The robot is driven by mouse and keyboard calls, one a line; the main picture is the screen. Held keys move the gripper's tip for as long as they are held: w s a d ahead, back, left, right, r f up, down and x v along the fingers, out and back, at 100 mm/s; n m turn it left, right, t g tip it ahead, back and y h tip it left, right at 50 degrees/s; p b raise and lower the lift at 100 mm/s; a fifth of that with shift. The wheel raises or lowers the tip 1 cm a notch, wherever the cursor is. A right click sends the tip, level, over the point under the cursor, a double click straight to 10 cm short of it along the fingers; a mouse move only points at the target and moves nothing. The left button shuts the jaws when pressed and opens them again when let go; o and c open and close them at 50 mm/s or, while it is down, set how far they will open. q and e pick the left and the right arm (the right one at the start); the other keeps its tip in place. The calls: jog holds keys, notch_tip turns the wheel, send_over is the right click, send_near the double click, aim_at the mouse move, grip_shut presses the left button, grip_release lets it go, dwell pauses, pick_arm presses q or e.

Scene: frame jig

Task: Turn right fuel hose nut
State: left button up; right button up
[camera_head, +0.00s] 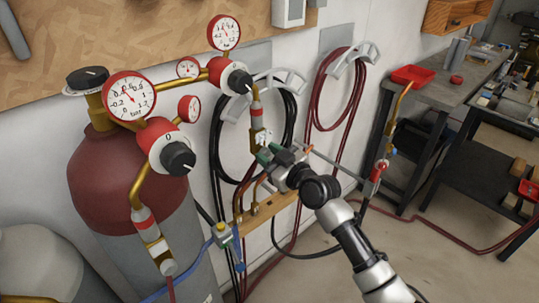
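The right hose line hangs from the right regulator (238,80), with a red-and-white fitting (257,114) and a pale nut-like piece (263,137) at its lower end. My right gripper (268,153) is at the lower end of this line, just below the pale piece. Its fingers are small and partly hidden by the gripper body, so I cannot tell whether they touch or grip the nut. A similar left hose line ends in a fitting (153,240) in front of the maroon cylinder (120,185). My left gripper is not in view.
Pressure gauges (128,95) stand above the cylinder. A wooden bar (265,212) with brass fittings lies below my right gripper. Black and red hoses (340,90) hang coiled on the wall. A torch (378,172) hangs at a workbench (440,85). Open floor lies at lower right.

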jog(key=c, duration=0.4)
jog(key=shift+c, duration=0.2)
jog(key=shift+m, duration=0.4)
jog(key=m, duration=0.4)
jog(key=shift+p, duration=0.35)
jog(key=m+p, duration=0.1)
jog(key=m, duration=0.4)
jog(key=shift+w+d, duration=0.1)
jog(key=m+p, duration=0.1)
jog(key=m, duration=0.4)
jog(key=m+p, duration=0.2)
jog(key=m, duration=0.4)
jog(key=shift+f, duration=0.1)
